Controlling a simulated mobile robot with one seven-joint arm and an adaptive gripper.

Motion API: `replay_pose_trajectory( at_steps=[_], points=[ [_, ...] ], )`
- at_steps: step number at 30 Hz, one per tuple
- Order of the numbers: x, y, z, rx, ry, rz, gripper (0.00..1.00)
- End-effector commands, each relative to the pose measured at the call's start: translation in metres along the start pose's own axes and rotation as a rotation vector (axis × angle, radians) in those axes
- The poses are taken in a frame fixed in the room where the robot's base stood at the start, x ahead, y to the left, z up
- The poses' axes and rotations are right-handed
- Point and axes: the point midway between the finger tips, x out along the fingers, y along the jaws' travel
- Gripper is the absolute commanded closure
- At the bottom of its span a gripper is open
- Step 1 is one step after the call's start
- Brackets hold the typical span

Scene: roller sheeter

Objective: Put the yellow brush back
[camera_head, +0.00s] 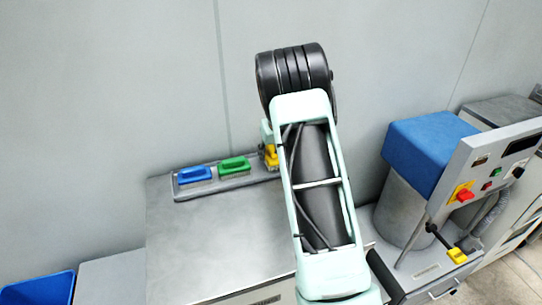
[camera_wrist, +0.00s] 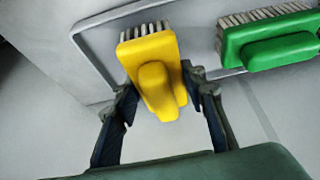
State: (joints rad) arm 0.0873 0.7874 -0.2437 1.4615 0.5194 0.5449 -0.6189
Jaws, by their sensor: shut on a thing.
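The yellow brush (camera_wrist: 150,62) is between the two fingers of my gripper (camera_wrist: 160,92), which is shut on it. Its bristles point to the top of the wrist view, over the grey tray (camera_wrist: 93,52). I cannot tell whether it touches the tray. In the head view the yellow brush (camera_head: 271,156) shows at the right end of the tray (camera_head: 232,183), partly hidden by my arm. The green brush (camera_wrist: 272,42) lies to the right in the wrist view, apart from my gripper. It also shows in the head view (camera_head: 234,164).
The blue brush (camera_head: 195,175) lies at the left of the tray. The metal table (camera_head: 205,240) in front is clear. A wall (camera_head: 120,90) stands close behind. A blue-topped machine (camera_head: 425,150) with a control panel is at the right, and a blue bin (camera_head: 40,288) at lower left.

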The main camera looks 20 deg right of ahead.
Motion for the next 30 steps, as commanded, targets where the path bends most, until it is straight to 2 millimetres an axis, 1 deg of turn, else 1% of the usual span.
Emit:
replay_pose_trajectory(
  at_steps=[1,3,14,15,19,20,30],
  points=[
    [0.006,0.0,0.004,0.002,-0.005,0.0,0.81],
    [0.013,0.0,0.007,0.002,-0.004,-0.001,0.81],
    [0.019,0.0,0.009,0.001,0.0,0.0,0.81],
    [0.019,0.0,0.009,0.001,-0.001,-0.001,0.6],
    [0.018,0.0,0.009,0.001,-0.001,-0.001,0.46],
    [0.018,0.0,0.009,0.001,-0.002,-0.001,0.44],
    [0.015,0.0,0.008,0.001,-0.001,0.0,0.44]
  ],
)
